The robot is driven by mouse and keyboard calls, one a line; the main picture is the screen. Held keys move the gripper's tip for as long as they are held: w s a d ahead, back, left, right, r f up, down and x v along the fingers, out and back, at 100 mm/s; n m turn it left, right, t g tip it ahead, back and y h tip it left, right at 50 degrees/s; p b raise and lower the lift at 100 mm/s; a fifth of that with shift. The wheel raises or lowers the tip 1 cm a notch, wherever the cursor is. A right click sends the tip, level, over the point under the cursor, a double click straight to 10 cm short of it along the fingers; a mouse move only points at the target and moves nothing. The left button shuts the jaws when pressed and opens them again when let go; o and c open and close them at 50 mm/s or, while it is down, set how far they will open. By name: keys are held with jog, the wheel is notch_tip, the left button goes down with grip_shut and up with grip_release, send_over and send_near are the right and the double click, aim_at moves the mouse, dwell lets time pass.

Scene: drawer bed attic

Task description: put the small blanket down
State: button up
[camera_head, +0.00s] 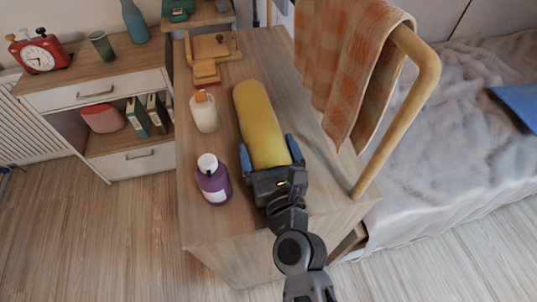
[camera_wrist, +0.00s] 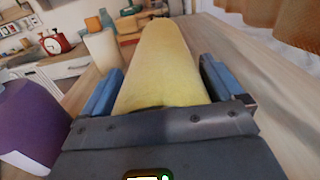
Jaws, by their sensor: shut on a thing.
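The small blanket is a yellow roll (camera_head: 260,122), over the wooden table top (camera_head: 210,232) in the head view. My gripper (camera_head: 270,150) is shut on its near end, with one blue finger on each side. In the wrist view the yellow roll (camera_wrist: 160,65) runs away from my gripper (camera_wrist: 158,90) between the blue fingers. I cannot tell whether the roll's underside touches the table top.
A purple bottle (camera_head: 213,180) and a cream bottle (camera_head: 204,111) stand close to the left of the roll. A wooden piece (camera_head: 212,48) lies at the back. An orange checked cloth (camera_head: 350,65) hangs on a wooden rail (camera_head: 400,110) at right. The table's front left part is clear.

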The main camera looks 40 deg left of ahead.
jog(key=o, duration=0.8)
